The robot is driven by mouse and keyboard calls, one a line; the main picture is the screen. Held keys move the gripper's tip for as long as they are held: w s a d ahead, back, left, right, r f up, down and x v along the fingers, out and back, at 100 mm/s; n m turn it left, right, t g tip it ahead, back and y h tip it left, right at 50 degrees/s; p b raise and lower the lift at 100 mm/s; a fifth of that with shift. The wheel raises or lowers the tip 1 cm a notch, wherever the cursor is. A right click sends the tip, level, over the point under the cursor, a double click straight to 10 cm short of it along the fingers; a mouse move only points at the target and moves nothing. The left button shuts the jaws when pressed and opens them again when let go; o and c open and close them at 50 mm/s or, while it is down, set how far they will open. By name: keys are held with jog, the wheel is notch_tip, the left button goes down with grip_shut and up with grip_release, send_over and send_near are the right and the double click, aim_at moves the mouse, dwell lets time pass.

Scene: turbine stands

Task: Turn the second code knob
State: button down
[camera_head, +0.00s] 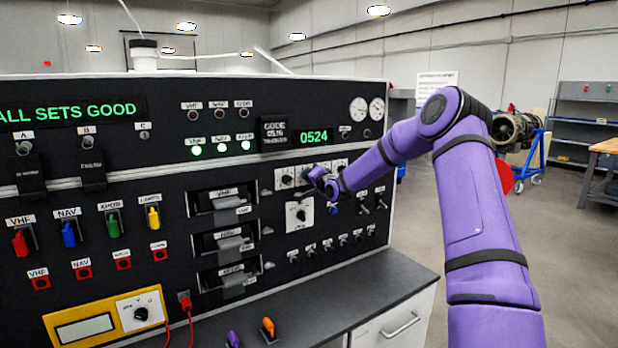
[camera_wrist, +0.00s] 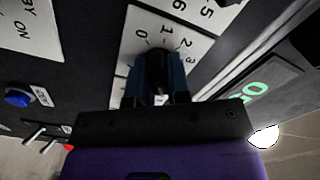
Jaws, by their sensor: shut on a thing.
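My gripper (camera_wrist: 158,85) is shut on a black code knob (camera_wrist: 155,53) in the wrist view, one finger on each side. The white dial around it shows numbers such as 0, 1, 2 and 3. In the head view my gripper (camera_head: 318,180) is at the row of white code dials below the green display (camera_head: 315,136), which reads 0524. The first code knob (camera_head: 287,180) shows just left of my gripper. The held knob is mostly hidden there by my gripper. A dark card (camera_head: 274,133) left of the display has small lettering, hard to read.
A larger white knob plate (camera_head: 299,215) sits just below my gripper, with toggle switches (camera_head: 362,201) to its right. Three slotted units (camera_head: 223,205) stand out on the left. The grey bench ledge (camera_head: 375,280) runs below. Open floor lies to the right.

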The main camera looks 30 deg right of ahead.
jog(key=shift+f+m, duration=0.1)
jog(key=shift+m, duration=0.2)
jog(key=c, duration=1.1)
grip_release()
jog(key=s, duration=1.1)
jog(key=shift+d, duration=0.15)
jog(key=shift+w, duration=0.1)
